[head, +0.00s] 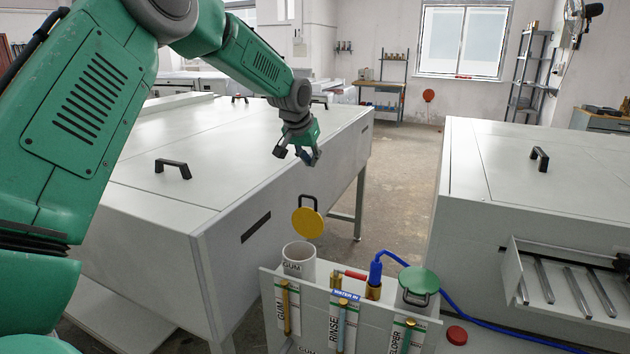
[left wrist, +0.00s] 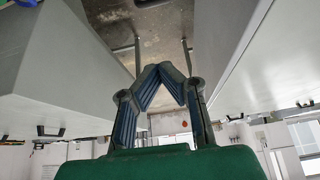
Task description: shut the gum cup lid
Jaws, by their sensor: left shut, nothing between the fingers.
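The gum cup (head: 298,260) is a white cylinder at the left end of a grey panel, with its top open. Its yellow lid (head: 308,222) stands raised behind the cup, with a dark handle at its upper edge. My left gripper (head: 297,157) is above the lid, apart from it, in front of the long white machine. In the left wrist view, the fingers of my left gripper (left wrist: 160,68) meet at the tips with nothing between them. My right gripper is not in view.
A green lid (head: 418,281) covers the developer cup, with a blue hose (head: 376,270) beside it. White machines (head: 140,200) stand at left and right (head: 540,180), with open floor between them. A red knob (head: 457,335) is near the front.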

